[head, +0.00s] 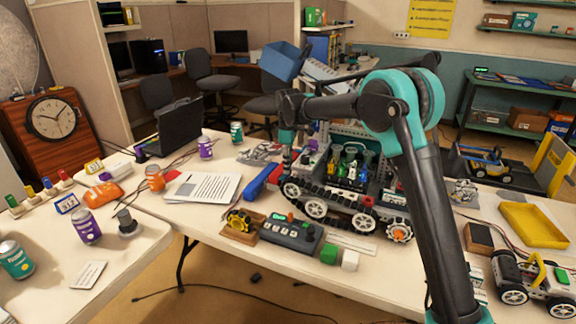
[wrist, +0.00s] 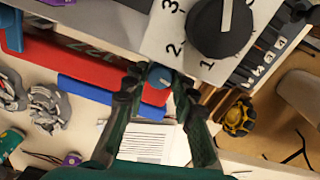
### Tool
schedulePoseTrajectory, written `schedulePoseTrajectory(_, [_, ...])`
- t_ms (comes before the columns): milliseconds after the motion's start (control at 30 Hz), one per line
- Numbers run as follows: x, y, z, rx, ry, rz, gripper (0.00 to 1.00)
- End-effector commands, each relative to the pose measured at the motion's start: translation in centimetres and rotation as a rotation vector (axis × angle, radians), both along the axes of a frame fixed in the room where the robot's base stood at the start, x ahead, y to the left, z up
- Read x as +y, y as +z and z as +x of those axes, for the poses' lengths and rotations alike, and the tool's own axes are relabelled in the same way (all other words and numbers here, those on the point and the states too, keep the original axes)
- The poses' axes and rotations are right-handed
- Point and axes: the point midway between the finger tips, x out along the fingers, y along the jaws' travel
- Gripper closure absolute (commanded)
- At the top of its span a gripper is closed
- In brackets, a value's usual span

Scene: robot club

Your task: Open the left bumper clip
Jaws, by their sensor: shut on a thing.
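The wheeled robot (head: 345,185) stands on the middle table. Its red and blue bumper (head: 262,182) sticks out at its left end. In the wrist view the red bumper (wrist: 85,62) carries white lettering, with a blue strip (wrist: 98,92) along it. A small round blue clip (wrist: 160,75) sits on the bumper's end. My gripper (wrist: 158,84) is shut on this clip, with a dark finger on each side. In the head view my gripper (head: 287,158) reaches down beside the robot's left end, and the clip is hidden there.
A white plate with a black dial (wrist: 222,25) lies close to the fingers. A grey control box (head: 290,235) and yellow wheel (head: 240,220) are in front of the robot.

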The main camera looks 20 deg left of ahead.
Motion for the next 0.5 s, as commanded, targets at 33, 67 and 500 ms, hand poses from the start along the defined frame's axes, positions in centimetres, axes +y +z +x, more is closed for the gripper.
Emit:
schedulePoseTrajectory(33, [0.00,0.02,0.01,0.000,0.045,0.000,1.00])
schedulePoseTrajectory(67, [0.00,0.02,0.01,0.000,0.073,0.000,1.00])
schedulePoseTrajectory(500, [0.00,0.03,0.02,-0.001,0.221,0.000,1.00])
